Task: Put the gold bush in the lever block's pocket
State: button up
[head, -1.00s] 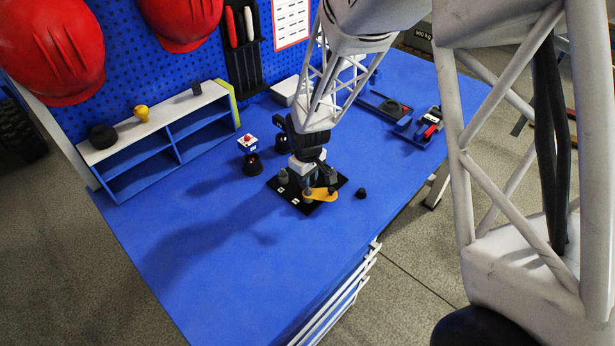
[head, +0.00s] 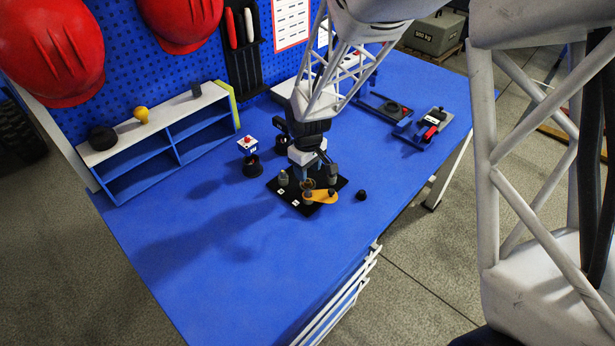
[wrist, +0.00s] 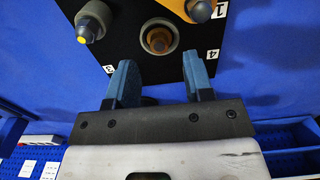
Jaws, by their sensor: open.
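A black plate (head: 286,189) on the blue table bears several grey posts and an orange lever (head: 322,196). In the wrist view, a brownish-gold round piece (wrist: 158,40), apparently the gold bush, sits inside a grey ring (wrist: 174,31) on this plate (wrist: 135,42). It also shows small in the head view (head: 308,184). My gripper (wrist: 159,82) is open and empty, its two blue fingers apart. In the head view my gripper (head: 309,172) is just above the plate, close over the gold piece. I cannot tell how deep the piece sits.
A grey post with a yellow tip (wrist: 84,32) stands close to the fingers. The front-left table is clear.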

aim_at(309, 182)
notch_tip(309, 182, up, 8)
dwell(0.4)
dwell(0.4)
dwell(0.3)
jog(key=s+d+r+m+t, duration=0.1)
jog(key=s+d+r+m, duration=0.3)
jog(key=s+d+r, duration=0.75)
jog(key=s+d+r+m, duration=0.2)
jog(key=s+r, duration=0.1)
jog(key=s, duration=0.5)
jog(key=s+d+r+m+t, duration=0.1)
jog(key=s+d+r+m, duration=0.1)
jog(key=s, duration=0.7)
jog(key=shift+d+r+m+t, duration=0.3)
jog(key=shift+d+r+m, duration=0.1)
jog(key=shift+d+m, duration=0.2)
jog(key=shift+c, duration=0.4)
